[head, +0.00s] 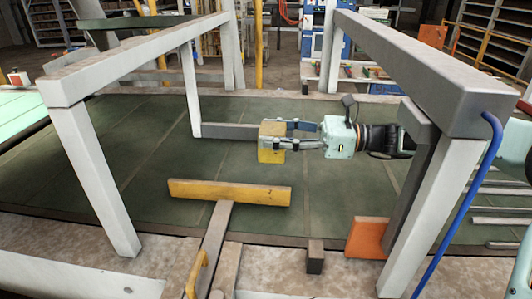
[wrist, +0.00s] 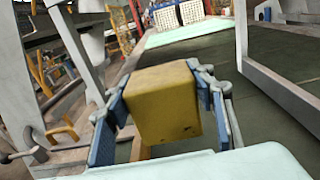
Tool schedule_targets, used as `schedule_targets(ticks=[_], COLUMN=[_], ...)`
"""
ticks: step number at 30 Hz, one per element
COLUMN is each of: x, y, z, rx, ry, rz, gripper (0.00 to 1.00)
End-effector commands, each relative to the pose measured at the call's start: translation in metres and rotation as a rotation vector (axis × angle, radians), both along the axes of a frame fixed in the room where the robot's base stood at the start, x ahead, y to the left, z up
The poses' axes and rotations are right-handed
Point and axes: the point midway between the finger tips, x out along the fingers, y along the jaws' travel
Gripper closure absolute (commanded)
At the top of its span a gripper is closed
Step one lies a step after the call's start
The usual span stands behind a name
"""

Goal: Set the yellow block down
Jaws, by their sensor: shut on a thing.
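The yellow block (head: 271,142) is held between the fingers of my gripper (head: 287,135), near the middle of the head view. In the wrist view the yellow block (wrist: 162,100) fills the space between the two blue-padded fingers of my gripper (wrist: 160,95). The gripper is shut on it, with a finger on each side. The block appears to be above the dark green floor (head: 330,200); whether its underside touches anything cannot be told.
Grey frames stand at left (head: 95,180) and right (head: 415,200). A yellow bar (head: 230,193) on a grey beam lies in front. An orange block (head: 368,238) is by the right leg. A blue hose (head: 465,200) hangs at right. Green floor between the frames is mostly clear.

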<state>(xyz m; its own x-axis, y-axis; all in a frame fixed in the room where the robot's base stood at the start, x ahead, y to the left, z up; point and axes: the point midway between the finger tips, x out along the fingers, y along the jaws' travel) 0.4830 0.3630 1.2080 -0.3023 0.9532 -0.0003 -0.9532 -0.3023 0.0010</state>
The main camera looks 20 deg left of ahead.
Motion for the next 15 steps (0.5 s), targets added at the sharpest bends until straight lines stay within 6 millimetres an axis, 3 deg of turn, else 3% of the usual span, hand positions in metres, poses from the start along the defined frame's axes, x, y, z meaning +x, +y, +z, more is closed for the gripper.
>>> schedule_targets(ticks=[2, 9, 15], x=[0.010, 0.029, 0.035], y=[0.015, 0.037, 0.043], z=[-0.008, -0.046, -0.056], rx=[0.004, 0.001, 0.002], ry=[0.002, 0.000, -0.002], rz=[0.003, 0.001, 0.000], gripper=[0.79, 0.79, 0.79])
